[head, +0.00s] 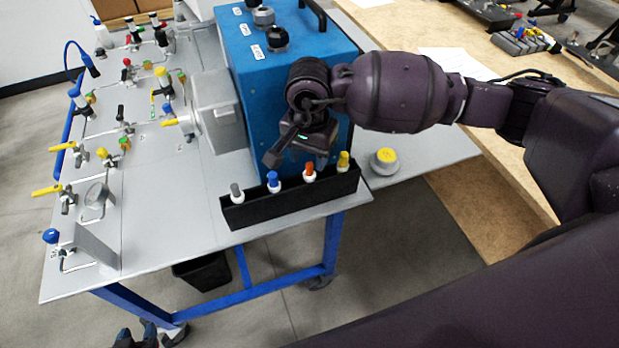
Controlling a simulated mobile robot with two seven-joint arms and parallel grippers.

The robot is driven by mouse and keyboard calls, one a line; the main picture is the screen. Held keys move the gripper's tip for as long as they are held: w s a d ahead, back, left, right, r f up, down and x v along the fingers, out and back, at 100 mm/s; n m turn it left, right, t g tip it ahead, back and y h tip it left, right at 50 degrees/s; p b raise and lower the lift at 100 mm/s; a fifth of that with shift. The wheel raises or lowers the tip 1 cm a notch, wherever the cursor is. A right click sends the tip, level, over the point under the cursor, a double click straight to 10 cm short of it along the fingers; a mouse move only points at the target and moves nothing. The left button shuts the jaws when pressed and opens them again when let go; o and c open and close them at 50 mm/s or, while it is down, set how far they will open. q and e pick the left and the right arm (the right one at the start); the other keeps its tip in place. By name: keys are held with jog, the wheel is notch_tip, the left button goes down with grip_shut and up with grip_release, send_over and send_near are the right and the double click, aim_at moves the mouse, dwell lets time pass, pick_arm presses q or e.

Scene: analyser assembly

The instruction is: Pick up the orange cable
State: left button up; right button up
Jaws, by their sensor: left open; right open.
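The orange cable's plug (309,169), with an orange top and white collar, stands upright in a black rack (290,202) at the table's front edge. Only its upper end shows; the rest is hidden in the rack. My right gripper (296,160) is open and empty, pointing down just above and behind the rack. Its fingers are spread over the stretch between the blue and orange plugs, and I see no contact with the orange one. My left gripper (137,337) appears low at the bottom edge, partly cut off, open and empty.
A grey plug (236,190), blue plug (273,180) and yellow plug (343,160) share the rack. A blue box (262,85) stands close behind my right gripper. A yellow-topped button (385,158) is to the right. Valves and fittings fill the panel's left side.

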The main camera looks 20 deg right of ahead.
jog(key=shift+f, duration=1.7)
grip_shut()
jog(key=shift+r, duration=0.15)
jog(key=shift+r, duration=0.3)
notch_tip(320, 180, up, 18)
jog(key=f, duration=0.1)
notch_tip(320, 180, up, 9)
jog(key=p, duration=0.2)
send_over(309, 164)
jog(key=shift+d, duration=0.1)
